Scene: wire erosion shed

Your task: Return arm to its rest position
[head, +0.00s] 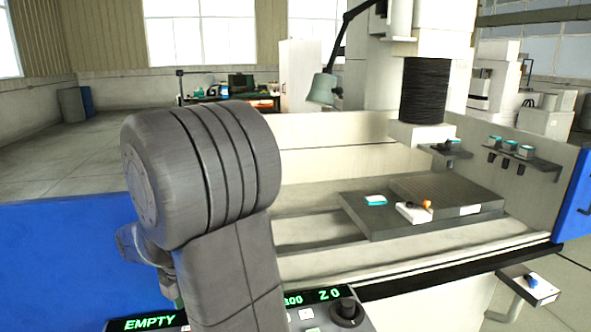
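My arm (205,180) fills the left middle of the head view, with a large grey rounded joint on top and a grey link running down to the bottom edge. Behind its left side a small grey part (145,247) sticks out, which looks like the far end of my arm. The fingers of my gripper cannot be made out, as the big joint and link cover that area. Whether the gripper holds anything is hidden.
A machine control panel (148,322) with green readouts, one reading "EMPTY", and a black knob (346,311) lies close below the arm. To the right, a dark plate (378,228) carries small white and teal items. A black cylinder (425,90) and small shelves (523,158) stand behind.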

